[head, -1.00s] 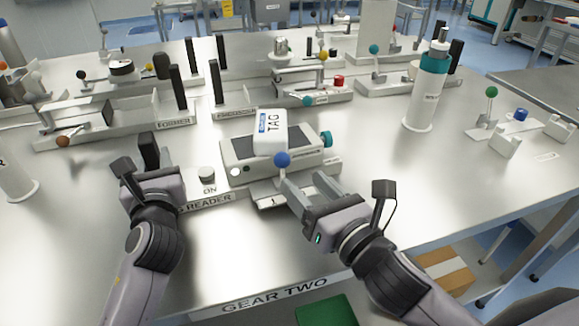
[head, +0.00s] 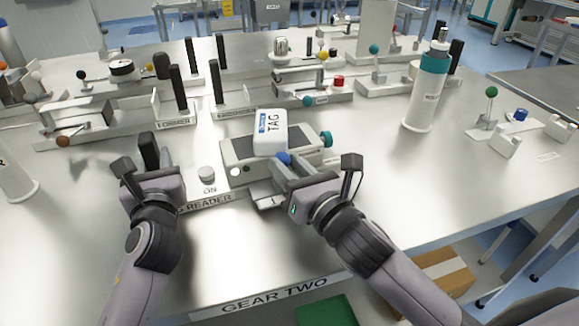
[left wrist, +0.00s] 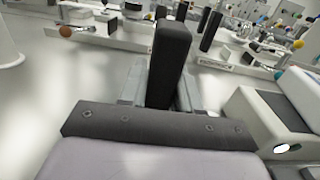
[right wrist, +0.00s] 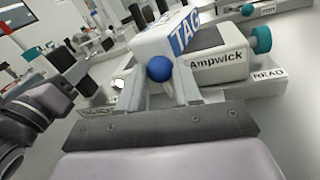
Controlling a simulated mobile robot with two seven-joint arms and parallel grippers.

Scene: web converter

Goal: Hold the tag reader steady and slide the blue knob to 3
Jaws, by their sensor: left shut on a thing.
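The tag reader (head: 232,150) is a pale box with a dark top on a base plate, and a white TAG block (head: 270,132) stands tilted on it. The blue knob (head: 283,158) is a round ball at its front edge; it also shows in the right wrist view (right wrist: 159,68). My right gripper (right wrist: 160,88) is open, with a finger on each side of the knob; I cannot tell whether they touch it. My left gripper (left wrist: 157,97) is shut on the upright black handle (left wrist: 170,55) at the reader's left end. The scale under the knob is hidden.
A round white ON button (head: 207,174) stands between my grippers. A teal knob (head: 326,138) is at the reader's right end. Machines with levers line the back; the front table is clear.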

